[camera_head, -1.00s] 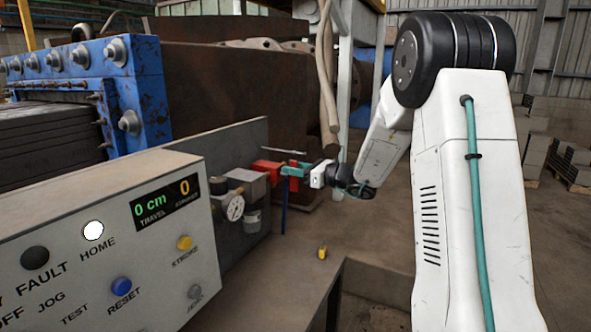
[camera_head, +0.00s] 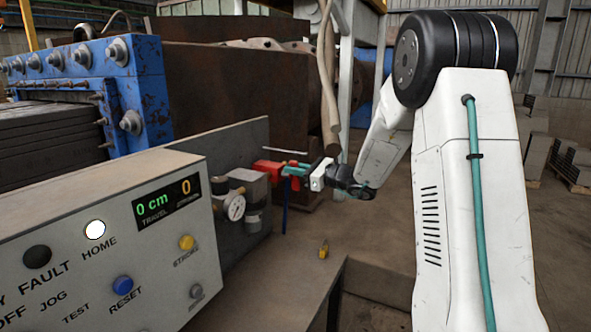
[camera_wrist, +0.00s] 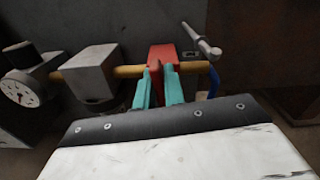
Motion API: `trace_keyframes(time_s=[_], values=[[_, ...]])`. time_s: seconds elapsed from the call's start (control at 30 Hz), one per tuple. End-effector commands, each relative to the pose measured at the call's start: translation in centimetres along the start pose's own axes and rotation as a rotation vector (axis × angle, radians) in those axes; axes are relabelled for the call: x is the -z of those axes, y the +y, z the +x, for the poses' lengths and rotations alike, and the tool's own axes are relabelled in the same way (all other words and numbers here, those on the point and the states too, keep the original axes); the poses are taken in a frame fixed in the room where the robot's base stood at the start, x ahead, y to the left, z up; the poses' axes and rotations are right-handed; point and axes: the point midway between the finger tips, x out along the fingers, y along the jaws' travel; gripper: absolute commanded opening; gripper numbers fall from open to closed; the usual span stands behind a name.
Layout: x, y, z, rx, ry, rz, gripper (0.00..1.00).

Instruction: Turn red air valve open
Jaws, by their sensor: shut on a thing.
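The red air valve (camera_wrist: 161,55) sits on a brass pipe (camera_wrist: 128,72) in the wrist view, with a grey metal lever (camera_wrist: 202,40) at its upper right. My gripper (camera_wrist: 159,76) has its two teal fingers closed on the red valve part from the front. In the head view, the red valve (camera_head: 264,167) shows at the right of the regulator, and my gripper (camera_head: 287,170) reaches it from the right. The fingers hide part of the valve.
A pressure gauge (camera_head: 234,207) and grey regulator block (camera_head: 249,183) are left of the valve. A control panel (camera_head: 105,240) stands in the left foreground. A blue hose (camera_head: 285,215) hangs below the valve. A small yellow object (camera_head: 323,250) lies on the bench.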

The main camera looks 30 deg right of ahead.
Motion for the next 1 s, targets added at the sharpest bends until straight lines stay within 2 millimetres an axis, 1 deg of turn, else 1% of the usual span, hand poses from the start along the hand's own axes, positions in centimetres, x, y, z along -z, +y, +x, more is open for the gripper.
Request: trace_keyframes(time_s=[0.47, 1.0], values=[[0.2, 0.9, -0.1, 0.004, 0.002, -0.435, 0.00], [1.1, 1.9, -0.1, 0.003, 0.002, -0.947, 0.00]])
